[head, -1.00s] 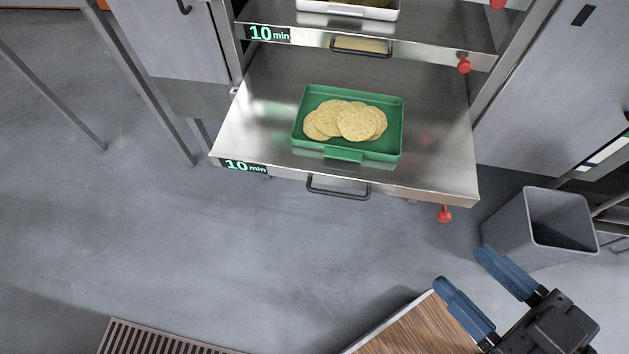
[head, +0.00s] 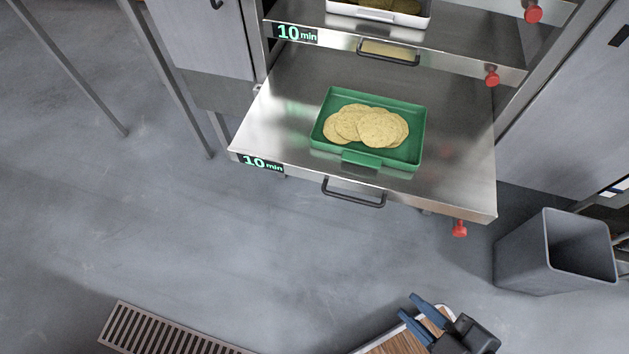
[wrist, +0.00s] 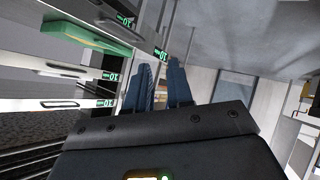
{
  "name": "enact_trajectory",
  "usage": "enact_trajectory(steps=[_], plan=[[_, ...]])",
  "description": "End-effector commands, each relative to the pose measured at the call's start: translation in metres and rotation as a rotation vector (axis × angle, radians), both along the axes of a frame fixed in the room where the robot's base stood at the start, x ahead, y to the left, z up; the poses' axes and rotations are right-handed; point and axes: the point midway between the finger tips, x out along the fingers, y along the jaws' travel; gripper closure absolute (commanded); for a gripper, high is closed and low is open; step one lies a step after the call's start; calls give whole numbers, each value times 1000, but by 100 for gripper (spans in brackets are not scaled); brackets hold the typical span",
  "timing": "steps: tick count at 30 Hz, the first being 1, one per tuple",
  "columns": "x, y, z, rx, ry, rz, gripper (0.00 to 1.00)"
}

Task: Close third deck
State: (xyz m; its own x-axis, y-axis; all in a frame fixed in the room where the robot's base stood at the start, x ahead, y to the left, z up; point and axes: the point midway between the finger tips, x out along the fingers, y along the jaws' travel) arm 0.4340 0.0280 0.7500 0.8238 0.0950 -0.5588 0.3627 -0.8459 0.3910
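A steel deck (head: 290,112) is pulled out toward me, with a black bar handle (head: 354,196) on its front edge and a "10 min" label. A green tray (head: 415,140) holding several round chips (head: 375,127) sits on it. Another deck (head: 455,58) with its own handle is above it. My gripper (head: 414,306) is at the bottom right in the head view, below and apart from the handle, with its two blue fingers apart and nothing between them. The wrist view shows the fingers (wrist: 160,85) and the green tray (wrist: 85,36) at upper left.
A grey bin (head: 520,252) stands on the floor at right. A wooden surface (head: 395,342) lies under my gripper. A floor grate (head: 165,330) is at bottom left. A red knob (head: 459,229) hangs at the deck's right front corner. The floor before the deck is clear.

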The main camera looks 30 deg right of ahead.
Motion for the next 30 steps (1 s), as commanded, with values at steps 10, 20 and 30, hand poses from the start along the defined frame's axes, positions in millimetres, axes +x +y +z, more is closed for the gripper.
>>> enact_trajectory(steps=[10,20,30], plan=[[52,11,-162,-800,281,459,100],[148,33,-185,-1625,432,662,100],[219,107,-108,-2269,541,497,100]])
